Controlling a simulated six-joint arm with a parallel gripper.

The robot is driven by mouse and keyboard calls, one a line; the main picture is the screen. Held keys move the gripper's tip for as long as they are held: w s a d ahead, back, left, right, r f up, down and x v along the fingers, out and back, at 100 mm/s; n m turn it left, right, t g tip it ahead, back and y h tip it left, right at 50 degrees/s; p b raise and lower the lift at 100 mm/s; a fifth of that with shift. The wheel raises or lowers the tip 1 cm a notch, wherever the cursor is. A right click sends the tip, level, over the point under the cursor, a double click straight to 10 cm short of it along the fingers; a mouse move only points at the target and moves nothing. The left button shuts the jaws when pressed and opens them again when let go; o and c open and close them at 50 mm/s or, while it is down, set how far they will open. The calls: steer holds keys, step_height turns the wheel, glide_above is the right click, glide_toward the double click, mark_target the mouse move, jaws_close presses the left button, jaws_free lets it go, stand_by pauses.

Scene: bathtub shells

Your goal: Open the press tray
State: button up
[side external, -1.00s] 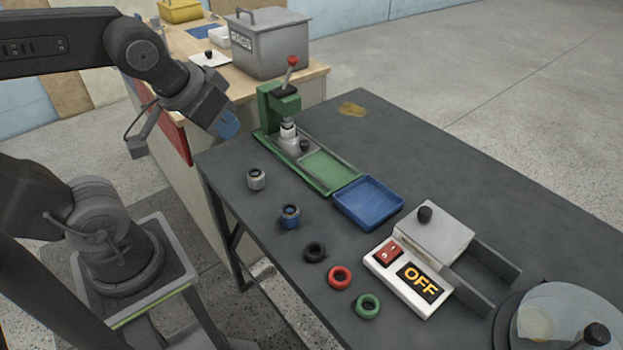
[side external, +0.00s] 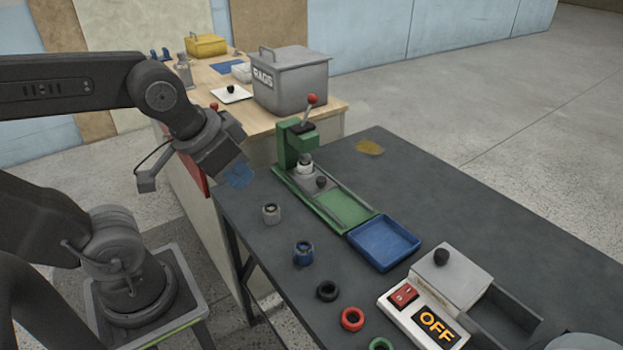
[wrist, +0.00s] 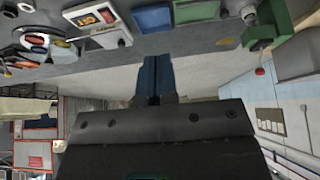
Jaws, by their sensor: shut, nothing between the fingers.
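The green press (side external: 297,150) with a red-knobbed lever stands on the far left part of the dark table. Its grey tray (side external: 312,189), with a black knob (side external: 321,181) on top, sits on the green rail base (side external: 345,208), close under the press head. My gripper (side external: 238,176), with blue fingers, is in the air left of the press, apart from it. In the wrist view the fingers (wrist: 156,70) are shut and empty. There the press (wrist: 270,22) and its knob (wrist: 249,16) show at the upper right.
A blue bin (side external: 384,242) adjoins the rail's near end. A grey part (side external: 271,213), a blue part (side external: 303,253) and coloured rings (side external: 352,319) line the table's left side. A switch box reading OFF (side external: 434,325) stands near right. A RAGS box (side external: 290,80) is behind the press.

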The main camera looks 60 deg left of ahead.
steer(key=shift+o, duration=0.7)
steer(key=o, duration=0.6)
steer(key=w+a+n+y, duration=0.1)
steer(key=w+a+n, duration=0.1)
steer(key=w, duration=0.6)
steer(key=shift+a+r+n+g, duration=0.15)
steer(key=shift+a+n+g, duration=0.2)
steer(key=shift+a, duration=0.3)
steer(key=o, duration=0.3)
steer(key=w+a+f+n, duration=0.1)
steer(key=w+a, duration=0.2)
steer(key=w, duration=0.3)
steer(key=shift+w+f+n+y, duration=0.2)
steer(key=shift+f+n+y, duration=0.15)
steer(key=shift+y, duration=0.05)
steer(key=shift+o, duration=0.2)
steer(key=w+a+f+n+g+y, duration=0.1)
steer(key=w+a+f+n, duration=0.1)
steer(key=w+a+f, duration=0.3)
steer(key=w, duration=0.3)
steer(key=shift+a+f+n, duration=0.25)
steer(key=shift+n, duration=0.05)
steer(key=n, duration=0.2)
glide_toward(322, 179)
steer(key=shift+g, duration=0.35)
steer(key=x, duration=0.9)
steer(key=shift+w+a, duration=0.1)
steer(key=shift+w, duration=0.2)
steer(key=shift+c, duration=0.2)
jaws_close()
